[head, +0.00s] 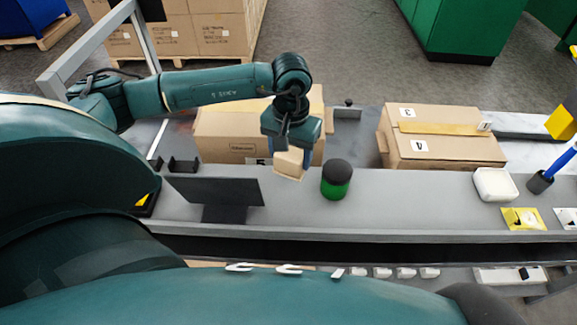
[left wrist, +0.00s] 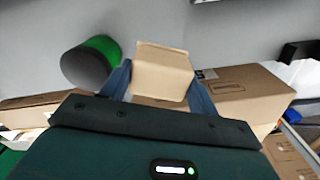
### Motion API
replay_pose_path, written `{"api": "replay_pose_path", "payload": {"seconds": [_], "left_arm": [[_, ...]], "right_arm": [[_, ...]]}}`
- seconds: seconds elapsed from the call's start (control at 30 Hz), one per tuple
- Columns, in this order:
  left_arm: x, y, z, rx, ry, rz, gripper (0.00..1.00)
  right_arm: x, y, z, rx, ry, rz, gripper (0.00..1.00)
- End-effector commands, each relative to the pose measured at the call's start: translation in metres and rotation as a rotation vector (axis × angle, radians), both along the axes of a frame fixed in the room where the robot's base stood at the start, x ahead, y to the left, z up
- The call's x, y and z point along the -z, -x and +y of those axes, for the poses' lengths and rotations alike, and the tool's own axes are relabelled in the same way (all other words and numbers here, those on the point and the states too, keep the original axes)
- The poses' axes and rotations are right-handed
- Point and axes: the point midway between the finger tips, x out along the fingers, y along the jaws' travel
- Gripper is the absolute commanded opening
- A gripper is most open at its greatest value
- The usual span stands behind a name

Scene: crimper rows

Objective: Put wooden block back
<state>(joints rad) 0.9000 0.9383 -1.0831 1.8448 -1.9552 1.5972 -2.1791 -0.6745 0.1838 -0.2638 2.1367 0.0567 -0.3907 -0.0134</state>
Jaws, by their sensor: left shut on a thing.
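The wooden block (head: 289,163) is a small pale tan block. My left gripper (head: 290,150) is shut on it and holds it in front of a cardboard box, near the back edge of the grey work surface. In the left wrist view the block (left wrist: 162,72) sits between the two blue fingers of my left gripper (left wrist: 160,82), slightly tilted. I cannot tell whether the block touches the surface. My right gripper is not in view.
A green cylinder with a dark top (head: 336,180) stands just right of the block. Cardboard boxes (head: 225,135) (head: 440,150) stand behind the surface (head: 400,190). A black screen (head: 215,190) stands at left. A white container (head: 494,184) and a blue-handled tool (head: 560,160) are at right.

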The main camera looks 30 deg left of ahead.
Motion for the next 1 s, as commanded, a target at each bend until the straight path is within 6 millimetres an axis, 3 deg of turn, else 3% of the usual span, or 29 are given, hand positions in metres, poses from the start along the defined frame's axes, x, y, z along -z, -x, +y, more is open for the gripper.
{"api": "replay_pose_path", "payload": {"seconds": [0.47, 0.83, 0.87, 1.0], "left_arm": [[0.054, 0.001, -0.001, 0.0, 0.0, 0.002, 0.42], [0.061, 0.0, 0.0, 0.001, 0.001, -0.002, 0.42], [0.06, 0.0, 0.0, 0.001, 0.001, -0.001, 0.61], [0.059, 0.0, 0.0, 0.0, 0.001, -0.001, 0.72]], "right_arm": [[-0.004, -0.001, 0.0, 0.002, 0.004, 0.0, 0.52], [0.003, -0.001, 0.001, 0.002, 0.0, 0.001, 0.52], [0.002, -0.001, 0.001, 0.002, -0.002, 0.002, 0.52], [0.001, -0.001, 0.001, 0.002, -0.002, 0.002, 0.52]]}}
